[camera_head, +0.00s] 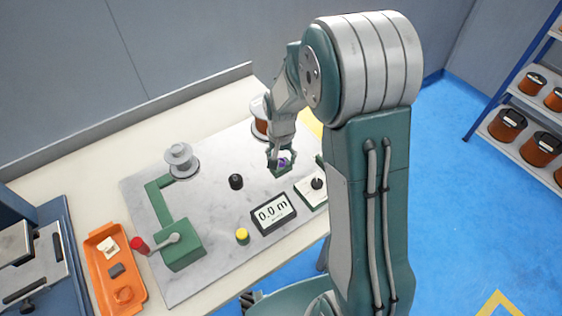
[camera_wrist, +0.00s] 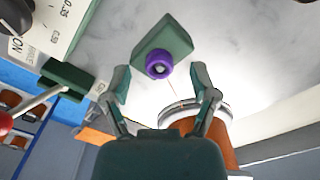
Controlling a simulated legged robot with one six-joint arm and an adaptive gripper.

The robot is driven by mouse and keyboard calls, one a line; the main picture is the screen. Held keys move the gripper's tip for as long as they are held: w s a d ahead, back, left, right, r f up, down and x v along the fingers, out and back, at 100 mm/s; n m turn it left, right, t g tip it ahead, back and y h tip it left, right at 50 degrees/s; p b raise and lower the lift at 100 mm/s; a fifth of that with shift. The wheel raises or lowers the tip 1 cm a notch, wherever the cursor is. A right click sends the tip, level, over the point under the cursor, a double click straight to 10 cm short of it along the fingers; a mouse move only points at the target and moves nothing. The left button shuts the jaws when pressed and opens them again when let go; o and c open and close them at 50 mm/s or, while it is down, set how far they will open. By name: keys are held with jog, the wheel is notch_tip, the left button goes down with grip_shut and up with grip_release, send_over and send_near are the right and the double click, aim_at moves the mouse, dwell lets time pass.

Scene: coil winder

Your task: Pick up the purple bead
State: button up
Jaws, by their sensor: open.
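The purple bead (camera_wrist: 158,67) sits at a green block (camera_wrist: 176,36) in the wrist view, with a pale round centre facing the camera. In the head view the bead (camera_head: 282,162) is a small purple patch, partly covered by my gripper (camera_head: 281,150). In the wrist view my gripper (camera_wrist: 162,90) is open, with one finger to each side below the bead. The bead lies ahead of the fingertips, roughly centred between them, and nothing shows in the grip. I cannot tell the exact gap between fingertips and bead.
A copper wire spool (camera_wrist: 218,130) stands close to the right finger. A control panel (camera_wrist: 45,25) and a red-knobbed lever (camera_wrist: 20,112) are at the left.

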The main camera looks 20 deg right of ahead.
jog(key=shift+f, duration=0.4)
jog(key=c, duration=0.8)
jog(key=shift+c, duration=0.2)
jog(key=shift+r, duration=0.2)
jog(key=shift+r, duration=0.25)
notch_tip(320, 180, up, 2)
jog(key=shift+r, duration=0.15)
jog(key=s+r, duration=1)
jog(key=s, duration=0.4)
jog(key=shift+a, duration=0.1)
